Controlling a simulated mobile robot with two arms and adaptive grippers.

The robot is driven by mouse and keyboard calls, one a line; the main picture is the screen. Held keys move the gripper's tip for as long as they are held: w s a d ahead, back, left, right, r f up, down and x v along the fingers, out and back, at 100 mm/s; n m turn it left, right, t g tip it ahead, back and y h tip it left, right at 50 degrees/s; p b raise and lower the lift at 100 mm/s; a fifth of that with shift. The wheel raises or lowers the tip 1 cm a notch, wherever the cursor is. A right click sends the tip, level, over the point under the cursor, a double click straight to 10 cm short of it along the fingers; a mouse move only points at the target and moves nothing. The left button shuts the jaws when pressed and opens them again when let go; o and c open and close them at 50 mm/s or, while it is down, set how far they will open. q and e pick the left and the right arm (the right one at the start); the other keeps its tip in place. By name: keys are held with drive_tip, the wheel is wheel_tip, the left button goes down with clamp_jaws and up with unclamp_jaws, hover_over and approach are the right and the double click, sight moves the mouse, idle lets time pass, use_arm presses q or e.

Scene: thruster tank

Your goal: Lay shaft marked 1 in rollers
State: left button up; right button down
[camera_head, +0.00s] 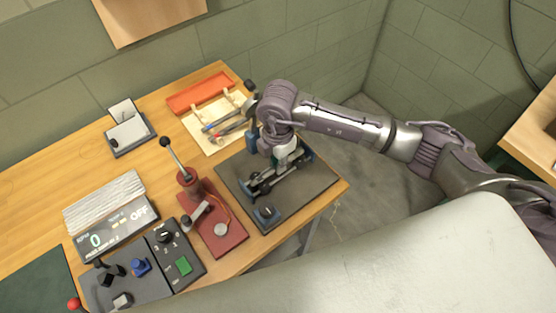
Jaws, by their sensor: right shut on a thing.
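My right gripper (284,154) reaches down from the right over the roller stand (262,187). Its wrist and hand cover much of the stand's far end. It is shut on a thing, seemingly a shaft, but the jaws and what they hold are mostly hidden. I cannot tell whether the shaft touches the rollers. I cannot read any number on it. Slim shafts or tools with red and blue parts lie in the pale tray (204,143) behind, to the left of the wrist. My left gripper is not in view.
The stand rests on a dark mat (300,196) near the bench's right edge. Left of it are a red base with a lever (227,239), a control box (184,253) and a display reading OFF (112,232). An orange tray (200,93) lies behind.

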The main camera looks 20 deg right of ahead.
drive_tip(key=c, duration=1.1)
unclamp_jaws()
drive_tip(key=shift+o, duration=0.2)
wheel_tip(320, 180, up, 12)
